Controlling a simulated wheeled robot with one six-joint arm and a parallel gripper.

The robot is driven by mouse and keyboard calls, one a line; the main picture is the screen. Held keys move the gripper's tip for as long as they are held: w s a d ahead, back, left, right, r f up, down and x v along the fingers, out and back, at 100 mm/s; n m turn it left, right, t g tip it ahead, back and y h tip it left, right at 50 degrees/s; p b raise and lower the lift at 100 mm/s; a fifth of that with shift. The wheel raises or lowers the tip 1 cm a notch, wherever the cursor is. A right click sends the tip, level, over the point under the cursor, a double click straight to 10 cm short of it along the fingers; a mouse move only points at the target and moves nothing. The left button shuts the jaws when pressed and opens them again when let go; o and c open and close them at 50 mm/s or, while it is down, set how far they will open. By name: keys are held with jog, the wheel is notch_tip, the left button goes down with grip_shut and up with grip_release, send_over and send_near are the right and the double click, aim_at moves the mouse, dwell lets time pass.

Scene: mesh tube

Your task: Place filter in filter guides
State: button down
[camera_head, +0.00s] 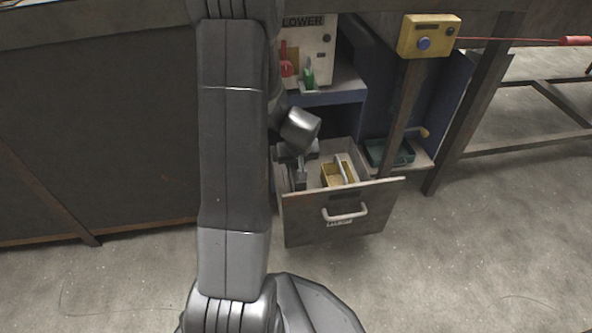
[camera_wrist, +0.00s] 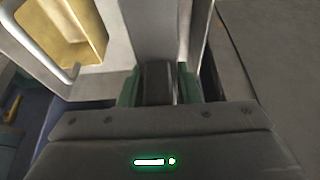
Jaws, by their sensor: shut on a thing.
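My gripper (camera_head: 299,180) reaches down into the open drawer (camera_head: 300,222), at its left side in the head view. In the wrist view, its green-padded fingers (camera_wrist: 158,84) are shut on a dark grey piece (camera_wrist: 158,78) between them. A flat grey panel (camera_wrist: 150,28) runs up the picture just beyond that piece. I cannot tell whether the held piece is the filter or whether it joins the panel. A tan box (camera_head: 333,180) sits in the drawer to the right of my gripper. No filter guides can be made out.
The drawer has a pale handle (camera_head: 345,212) on its front. A shelf above holds a blower unit (camera_head: 318,62) with red and green parts. A green tray (camera_head: 390,152) stands to the right. A yellow button box (camera_head: 428,37) is on a post. Floor in front is clear.

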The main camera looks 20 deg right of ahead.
jog(key=shift+f, duration=0.95)
jog(key=shift+f+b, duration=0.2)
jog(key=shift+b, duration=0.25)
jog(key=c, duration=1.1)
grip_release()
jog(key=shift+r, duration=0.1)
jog(key=shift+o, duration=0.2)
jog(key=shift+r+p, duration=0.2)
jog(key=shift+p, duration=0.15)
jog(key=p+v, duration=0.4)
jog(key=v, duration=0.8)
